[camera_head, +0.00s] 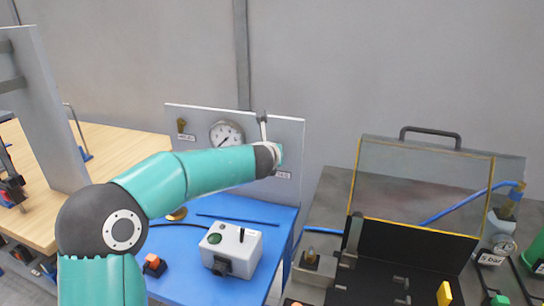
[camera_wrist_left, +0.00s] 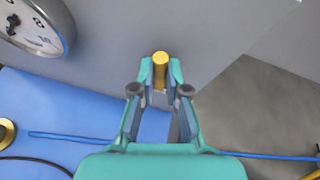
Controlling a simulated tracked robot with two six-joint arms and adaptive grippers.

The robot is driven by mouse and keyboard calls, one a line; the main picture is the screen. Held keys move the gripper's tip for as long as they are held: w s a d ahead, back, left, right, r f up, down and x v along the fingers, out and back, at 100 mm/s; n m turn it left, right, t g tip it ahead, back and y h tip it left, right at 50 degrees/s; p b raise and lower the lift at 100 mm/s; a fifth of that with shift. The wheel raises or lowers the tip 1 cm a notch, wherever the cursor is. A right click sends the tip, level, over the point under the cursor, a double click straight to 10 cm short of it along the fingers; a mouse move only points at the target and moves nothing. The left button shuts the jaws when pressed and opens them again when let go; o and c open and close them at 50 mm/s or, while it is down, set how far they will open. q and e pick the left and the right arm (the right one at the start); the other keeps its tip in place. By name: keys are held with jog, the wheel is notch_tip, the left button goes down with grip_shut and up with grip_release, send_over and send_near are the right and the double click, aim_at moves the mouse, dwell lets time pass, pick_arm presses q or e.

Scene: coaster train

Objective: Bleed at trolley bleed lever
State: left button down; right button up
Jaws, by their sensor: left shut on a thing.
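The upright grey panel (camera_head: 204,117) stands at the back of the blue table and carries a round gauge (camera_head: 227,134); the gauge also shows at upper left in the left wrist view (camera_wrist_left: 36,24). My left gripper (camera_wrist_left: 160,74) is shut on a yellow, rod-shaped handle (camera_wrist_left: 160,62) in front of the panel; I take it to be the bleed lever. In the head view my left wrist covers the gripper and handle. A pale upright piece (camera_head: 263,128) shows just above the wrist; I cannot tell whether it is lever or finger. My right gripper is not in view.
A white box (camera_head: 231,247) with a green button and black switch stands on the blue table (camera_head: 272,213). A black case with a clear, yellow-edged lid (camera_head: 422,190) stands open at right. A wooden bench (camera_head: 100,145) and grey post (camera_head: 45,110) are at left.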

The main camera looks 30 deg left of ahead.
pick_arm(q)
jog(key=shift+w+d+f+m+y, duration=0.1)
jog(key=shift+d+f+m+y, duration=0.15)
jog(key=shift+d+m+y, duration=0.35)
jog(key=shift+a, duration=0.1)
jog(key=c, duration=1.2)
grip_release()
jog(key=shift+r, duration=0.1)
jog(key=shift+r, duration=0.1)
jog(key=v, duration=1.1)
jog(key=shift+s+r, duration=0.15)
jog(key=shift+s, duration=0.25)
